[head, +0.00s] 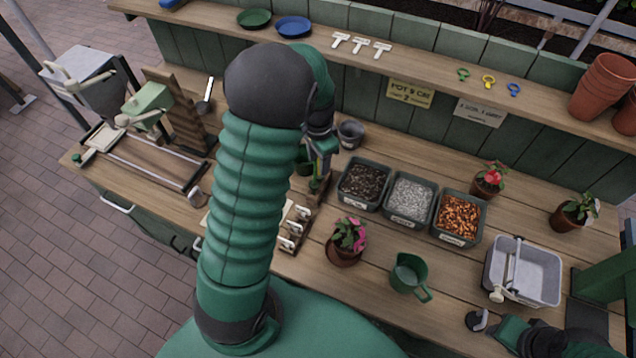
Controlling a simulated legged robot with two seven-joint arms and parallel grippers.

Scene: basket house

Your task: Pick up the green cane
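My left arm rises through the middle of the head view and bends down at its top. My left gripper (323,148) points down over the bench, left of the black soil bin. Thin upright sticks, one green and one orange-brown, show just below its fingers; the green one (315,184) may be the green cane. The fingers overlap its upper end, and I cannot tell whether they touch it or are closed. Part of this area is hidden behind my arm. My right arm (550,340) shows at the bottom right edge; its gripper is not clearly visible.
Three bins of soil, grey gravel (411,197) and orange chips stand right of the gripper. A small grey pot (351,133) is behind it. A pink-flowered pot (345,243), green jug (408,275) and grey tub (523,272) stand nearer. A shelf (420,70) runs along the back.

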